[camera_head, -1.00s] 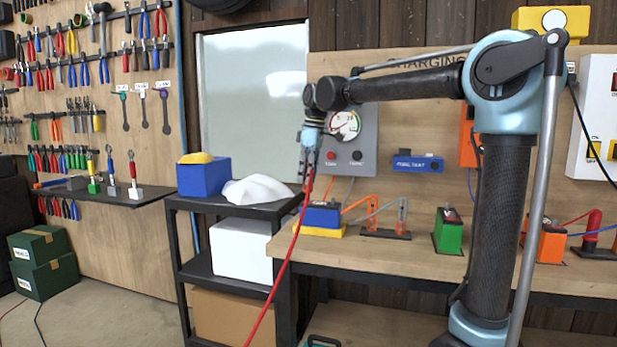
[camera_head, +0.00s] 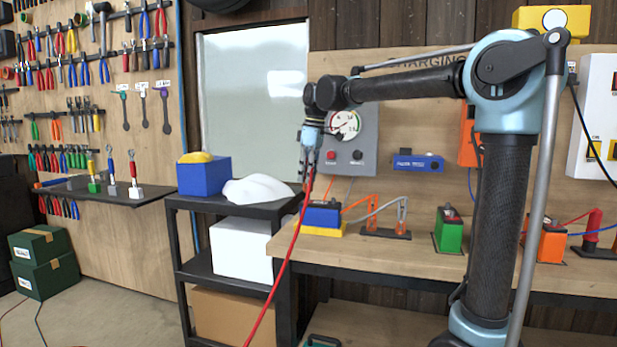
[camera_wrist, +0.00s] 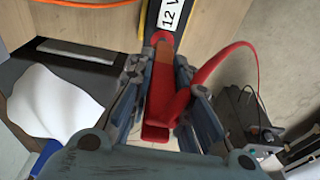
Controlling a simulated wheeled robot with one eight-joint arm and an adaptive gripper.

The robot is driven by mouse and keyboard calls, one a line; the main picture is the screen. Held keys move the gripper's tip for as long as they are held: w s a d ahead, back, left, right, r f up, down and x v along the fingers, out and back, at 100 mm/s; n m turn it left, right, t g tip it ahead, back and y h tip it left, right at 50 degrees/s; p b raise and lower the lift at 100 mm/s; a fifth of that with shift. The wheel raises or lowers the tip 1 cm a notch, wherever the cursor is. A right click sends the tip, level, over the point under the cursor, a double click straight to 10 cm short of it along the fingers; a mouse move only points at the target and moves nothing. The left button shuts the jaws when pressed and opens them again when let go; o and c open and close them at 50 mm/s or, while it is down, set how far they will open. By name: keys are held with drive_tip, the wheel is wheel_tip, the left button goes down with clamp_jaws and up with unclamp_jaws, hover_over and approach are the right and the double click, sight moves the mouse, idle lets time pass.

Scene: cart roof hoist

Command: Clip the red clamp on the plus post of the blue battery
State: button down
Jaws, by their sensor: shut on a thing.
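My gripper (camera_head: 308,172) is shut on the red clamp (camera_wrist: 162,105), which lies between its fingers in the wrist view, pointing up the picture. A red cable (camera_head: 291,250) hangs down from the gripper in the head view. The blue battery (camera_head: 322,214) stands on a yellow base on the bench, below the gripper. In the wrist view a dark surface with a white "12 V" label (camera_wrist: 170,14) lies just beyond the clamp's tip. A round red part shows at that tip; I cannot tell whether it is the plus post or part of the clamp.
Orange and grey cables run from the blue battery to a stand with two orange holders (camera_head: 385,232). A green battery (camera_head: 448,233) stands farther right on the bench. A black cart (camera_head: 240,208) at left bears a blue box (camera_head: 204,177) and a white cloth (camera_head: 256,190).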

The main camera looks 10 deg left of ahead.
drive_tip(key=shift+f, duration=1.6)
idle(0.3)
drive_tip(key=c, duration=1.4)
unclamp_jaws()
drive_tip(key=shift+r, duration=0.15)
drive_tip(key=r, duration=0.3)
drive_tip(key=d+r, duration=0.1)
drive_tip(key=r, duration=0.7)
drive_tip(key=shift+d+r, duration=0.25)
drive_tip(key=shift+d, duration=0.15)
drive_tip(key=shift+s+d, duration=0.1)
